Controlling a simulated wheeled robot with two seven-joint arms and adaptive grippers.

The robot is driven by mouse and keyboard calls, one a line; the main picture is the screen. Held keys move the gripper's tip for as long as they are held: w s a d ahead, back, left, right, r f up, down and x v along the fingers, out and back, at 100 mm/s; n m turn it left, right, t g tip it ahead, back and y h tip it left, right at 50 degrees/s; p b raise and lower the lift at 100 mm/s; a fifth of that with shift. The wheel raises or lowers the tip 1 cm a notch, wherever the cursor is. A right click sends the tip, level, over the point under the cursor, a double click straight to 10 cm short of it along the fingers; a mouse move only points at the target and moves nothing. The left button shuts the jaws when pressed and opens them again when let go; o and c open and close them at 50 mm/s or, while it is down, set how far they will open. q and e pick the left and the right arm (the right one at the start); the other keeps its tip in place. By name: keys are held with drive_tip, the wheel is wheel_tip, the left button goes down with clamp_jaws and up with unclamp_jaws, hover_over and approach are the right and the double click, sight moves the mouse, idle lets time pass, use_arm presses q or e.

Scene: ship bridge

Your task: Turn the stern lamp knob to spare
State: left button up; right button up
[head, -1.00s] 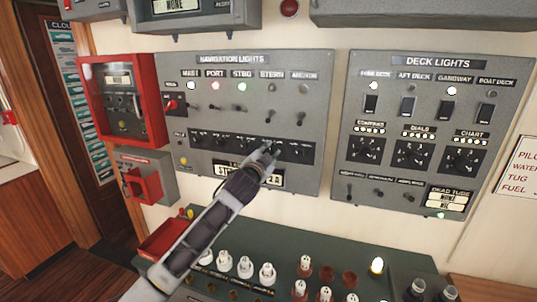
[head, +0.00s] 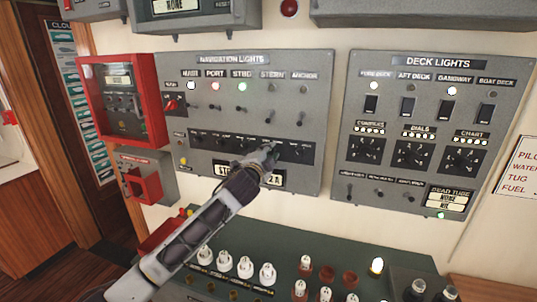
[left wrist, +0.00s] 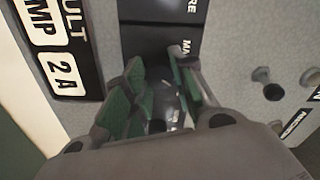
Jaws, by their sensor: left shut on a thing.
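The navigation lights panel (head: 300,210) carries a black strip (head: 208,141) of lamp knobs. My left gripper (head: 271,152) is at this strip, below the stern column. In the left wrist view, its green-padded fingers (left wrist: 163,82) are closed around a small shiny knob (left wrist: 176,116), the stern lamp knob by its place. The fingers hide most of it, so its pointer setting cannot be read. Beside it, a label ends in "RE" and another begins with "MA". The stern indicator (head: 272,88) is dark. My right gripper is not in view.
A fault display (head: 275,178) sits just below my gripper, partly covered. Toggle switches stand above the strip. The deck lights panel (head: 430,130) is to the right, a red-framed box (head: 158,100) to the left. A green console with several plugs (head: 244,267) lies below.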

use_arm(q)
drive_tip(key=o, duration=1.1)
drive_tip(key=shift+c, duration=0.2)
drive_tip(key=shift+s, duration=0.1)
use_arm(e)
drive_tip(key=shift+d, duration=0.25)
use_arm(q)
drive_tip(key=shift+s, duration=0.1)
drive_tip(key=shift+v, duration=1.15)
drive_tip(key=v, duration=0.9)
drive_tip(key=shift+s+a, duration=0.15)
drive_tip(key=shift+s, duration=0.05)
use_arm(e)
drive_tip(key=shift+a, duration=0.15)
